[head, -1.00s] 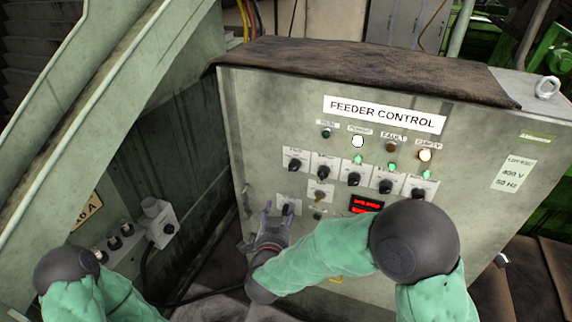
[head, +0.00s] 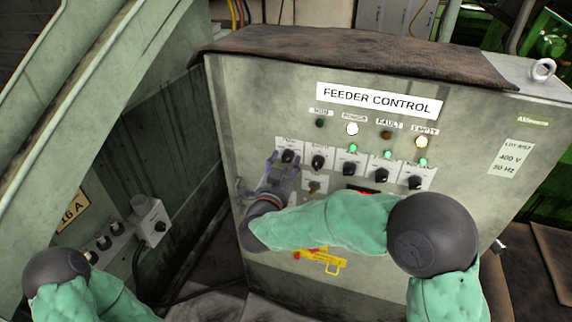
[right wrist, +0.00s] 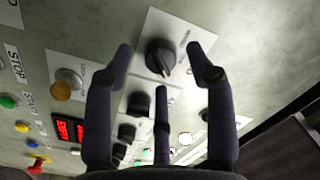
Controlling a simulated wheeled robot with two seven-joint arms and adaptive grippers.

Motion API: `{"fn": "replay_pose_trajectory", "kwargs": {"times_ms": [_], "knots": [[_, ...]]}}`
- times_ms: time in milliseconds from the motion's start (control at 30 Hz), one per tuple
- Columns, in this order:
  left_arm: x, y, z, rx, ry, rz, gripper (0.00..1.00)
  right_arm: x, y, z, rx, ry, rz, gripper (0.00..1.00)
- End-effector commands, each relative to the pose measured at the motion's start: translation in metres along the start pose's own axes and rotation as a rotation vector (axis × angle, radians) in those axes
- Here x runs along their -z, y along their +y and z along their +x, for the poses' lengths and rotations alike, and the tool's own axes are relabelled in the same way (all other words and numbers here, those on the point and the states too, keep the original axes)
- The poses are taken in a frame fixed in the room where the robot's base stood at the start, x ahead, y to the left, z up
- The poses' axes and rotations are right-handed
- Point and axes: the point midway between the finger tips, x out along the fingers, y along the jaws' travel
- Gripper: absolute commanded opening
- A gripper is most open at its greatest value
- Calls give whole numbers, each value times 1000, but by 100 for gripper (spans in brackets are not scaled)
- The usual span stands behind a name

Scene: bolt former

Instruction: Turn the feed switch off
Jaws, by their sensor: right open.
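The feeder control cabinet (head: 460,110) carries a row of black rotary switches on white plates. The leftmost switch (head: 288,155) is directly above my right gripper (head: 280,172); its small label cannot be read clearly, so I cannot confirm it is the feed switch. In the right wrist view, a black knob (right wrist: 160,57) on a white plate sits ahead between the spread fingertips of my right gripper (right wrist: 165,65). The gripper is open and empty, and contact with the knob is not evident. My left gripper is out of view.
Other black switches (head: 318,161) stand close to the right, some under lit green lamps. A white lamp (head: 352,129) and an amber lamp (head: 421,142) glow above. A red display (right wrist: 70,130) and a yellow-red handle (head: 320,262) are lower down.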

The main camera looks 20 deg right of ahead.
Motion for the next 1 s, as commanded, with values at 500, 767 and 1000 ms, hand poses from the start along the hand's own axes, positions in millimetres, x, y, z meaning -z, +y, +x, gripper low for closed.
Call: {"fn": "replay_pose_trajectory", "kwargs": {"times_ms": [500,767,1000], "knots": [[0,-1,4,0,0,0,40,1,0,16,0,0,-1,53],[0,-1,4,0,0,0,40,0,0,16,0,0,0,0],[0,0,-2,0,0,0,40,2,-1,16,-1,-2,-21,0]]}}
